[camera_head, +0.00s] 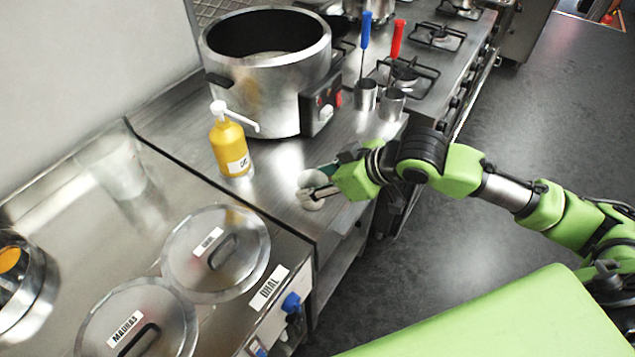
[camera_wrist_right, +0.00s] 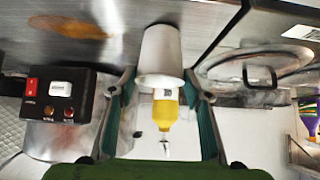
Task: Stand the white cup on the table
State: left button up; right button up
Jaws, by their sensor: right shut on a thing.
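The white cup (camera_head: 311,180) is at the front edge of the steel table (camera_head: 283,166), in front of the yellow bottle. My right gripper (camera_head: 318,192) reaches in from the right and is shut on it. In the right wrist view, which is turned upside down, the white cup (camera_wrist_right: 160,52) sits between the two fingers of my right gripper (camera_wrist_right: 160,85). Its wider end points the same way as the bottle's pump, so it looks about upright. I cannot tell whether its base touches the table. My left gripper is not in view.
A yellow pump bottle (camera_head: 229,150) stands just behind the cup. A large steel pot (camera_head: 262,90) with a control box is farther back. Two steel holders (camera_head: 390,104) with blue and red handles stand near the stove (camera_head: 433,62). Lidded pots (camera_head: 190,262) are at front left.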

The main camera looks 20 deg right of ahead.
jog(key=shift+s+f, duration=0.1)
jog(key=o, duration=1.1)
jog(key=shift+f, duration=0.1)
jog(key=shift+s+d+r, duration=0.1)
jog(key=shift+d+r, duration=0.05)
jog(key=shift+r, duration=0.25)
jog(key=shift+b+v, duration=0.55)
jog(key=shift+v, duration=5.15)
